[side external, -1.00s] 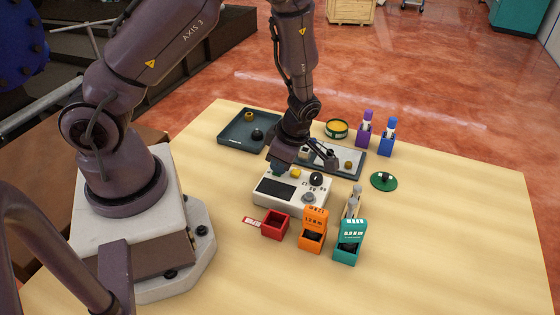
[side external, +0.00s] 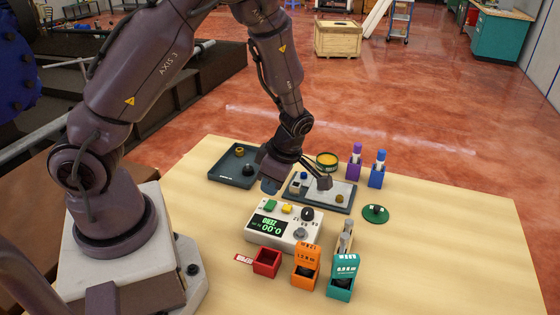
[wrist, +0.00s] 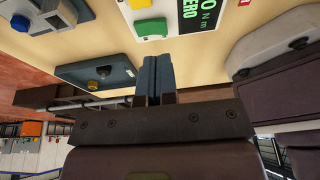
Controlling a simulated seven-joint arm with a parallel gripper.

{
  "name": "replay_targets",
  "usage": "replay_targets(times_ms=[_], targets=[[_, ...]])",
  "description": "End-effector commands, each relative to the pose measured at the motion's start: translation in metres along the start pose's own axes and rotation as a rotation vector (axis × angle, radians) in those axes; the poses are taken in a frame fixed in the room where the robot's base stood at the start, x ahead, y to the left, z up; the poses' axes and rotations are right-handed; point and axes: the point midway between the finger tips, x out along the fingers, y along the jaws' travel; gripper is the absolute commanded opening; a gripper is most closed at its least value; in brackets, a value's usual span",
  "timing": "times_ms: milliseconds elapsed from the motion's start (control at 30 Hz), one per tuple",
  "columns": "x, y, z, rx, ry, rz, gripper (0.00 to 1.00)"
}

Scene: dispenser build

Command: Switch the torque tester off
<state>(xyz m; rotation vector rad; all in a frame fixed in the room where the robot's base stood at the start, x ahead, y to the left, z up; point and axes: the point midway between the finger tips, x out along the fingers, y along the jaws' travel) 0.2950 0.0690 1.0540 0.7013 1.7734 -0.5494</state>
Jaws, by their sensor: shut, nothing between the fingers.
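The torque tester (side external: 312,236) is a white box on the table. Its display (side external: 266,225) is lit and reads 0.00 with ZERO; it also shows in the wrist view (wrist: 197,14). On its top are a green button (side external: 270,205), a yellow button (side external: 287,209), a black knob (side external: 307,214) and a grey round part (side external: 300,233). My gripper (side external: 270,186) is shut and empty, just above and behind the green button, apart from it. In the wrist view the closed blue fingertips (wrist: 158,62) point toward the green button (wrist: 150,28).
A dark tray (side external: 218,178) lies behind left, another tray (side external: 328,208) behind the tester. Red (side external: 266,263), orange (side external: 305,279) and teal (side external: 339,287) bins stand close in front. Purple (side external: 354,170) and blue (side external: 376,176) holders and a green disc (side external: 372,219) are right. The table's right side is clear.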

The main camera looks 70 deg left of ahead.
Motion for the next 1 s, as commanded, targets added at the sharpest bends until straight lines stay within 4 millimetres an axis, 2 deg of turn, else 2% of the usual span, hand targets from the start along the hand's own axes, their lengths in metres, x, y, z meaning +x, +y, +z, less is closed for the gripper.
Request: replay_targets(times_ms=[33,200,400,600,1000], targets=[[-0.014,-0.002,0.002,0.005,-0.006,0.006,0.00],[-0.054,-0.008,0.002,0.007,-0.006,0.003,0.00],[-0.086,-0.013,0.001,0.006,-0.003,0.000,0.00],[-0.099,-0.015,0.000,0.006,-0.001,-0.002,0.00],[-0.100,-0.010,-0.001,0.003,-0.002,-0.006,0.00]])
